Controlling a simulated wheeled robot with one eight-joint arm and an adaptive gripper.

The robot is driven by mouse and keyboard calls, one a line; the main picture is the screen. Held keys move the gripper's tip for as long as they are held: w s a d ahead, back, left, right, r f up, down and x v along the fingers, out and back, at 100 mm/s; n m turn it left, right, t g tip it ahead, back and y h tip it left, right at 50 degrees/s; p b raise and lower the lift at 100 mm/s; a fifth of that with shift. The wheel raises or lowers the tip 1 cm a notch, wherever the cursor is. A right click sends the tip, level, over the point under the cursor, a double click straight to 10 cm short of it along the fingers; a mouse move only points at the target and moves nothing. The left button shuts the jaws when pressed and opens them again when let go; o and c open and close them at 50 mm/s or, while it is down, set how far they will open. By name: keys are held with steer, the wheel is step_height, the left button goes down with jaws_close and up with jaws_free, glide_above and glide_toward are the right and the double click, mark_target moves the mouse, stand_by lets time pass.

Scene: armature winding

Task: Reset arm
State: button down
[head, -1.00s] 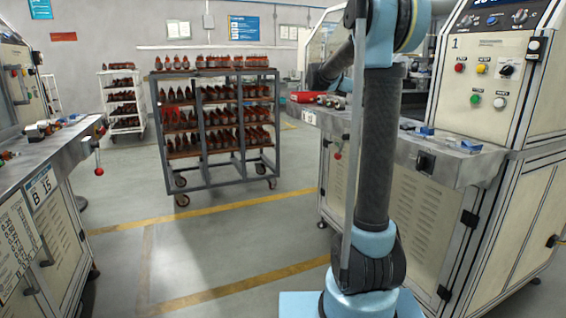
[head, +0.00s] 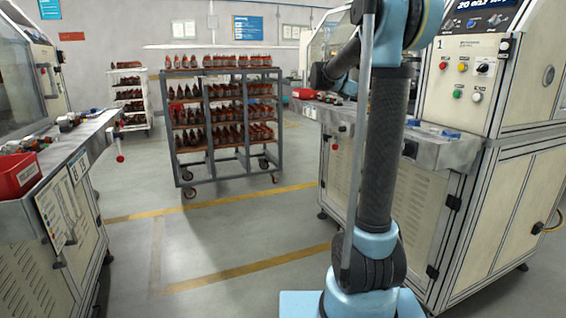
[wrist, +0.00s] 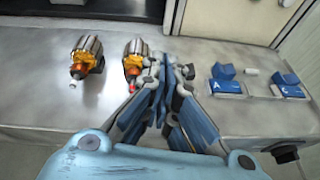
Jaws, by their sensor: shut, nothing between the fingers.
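My arm (head: 378,150) stands upright in the head view, its upper part bent back to the left in front of machine 1. My gripper (wrist: 170,72) shows in the wrist view, fingers together and empty, above a grey metal bench top (wrist: 40,90). Two armatures with orange and silver parts, a left one (wrist: 88,52) and a right one (wrist: 134,58), lie on the bench to the left of the fingers. The right one is close to the fingertips in the picture; I cannot tell the height gap. The fingertips are not clear in the head view.
Blue blocks (wrist: 224,80) lie right of the fingers. A wheeled rack (head: 237,162) of brown-red parts stands mid-floor, a white rack (head: 140,126) behind it. A red bin (head: 18,174) sits on the left bench. Machine 1 (head: 462,110) is close on the right.

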steer(key=s+f+m+y, duration=0.1)
steer(key=s+f, duration=0.1)
steer(key=s, duration=0.1)
steer(key=s+f+m, duration=0.2)
steer(key=s, duration=0.2)
steer(key=s+f+m+g+y, duration=0.1)
steer(key=s+f, duration=0.1)
steer(key=s, duration=0.2)
steer(key=shift+a+f+m+y, duration=0.15)
steer(key=shift+m+y, duration=0.15)
steer(key=s+a+f+m+y, duration=0.3)
steer(key=s+a+f+m, duration=0.2)
steer(key=s+f, duration=0.4)
steer(key=s+a+f+m+g+y, duration=0.1)
steer(key=s+a+f+m+y, duration=0.3)
steer(key=s+f, duration=0.5)
steer(key=s+a+f+m+y, duration=0.3)
steer(key=s+a+f+m, duration=0.3)
steer(key=s+f, duration=0.4)
steer(key=s, duration=0.4)
steer(key=shift+a+m+g+y, duration=0.25)
steer(key=shift+m+g+y, duration=0.05)
steer(key=shift+m, duration=0.1)
steer(key=shift+w+f, duration=0.25)
steer(key=shift+w, duration=0.2)
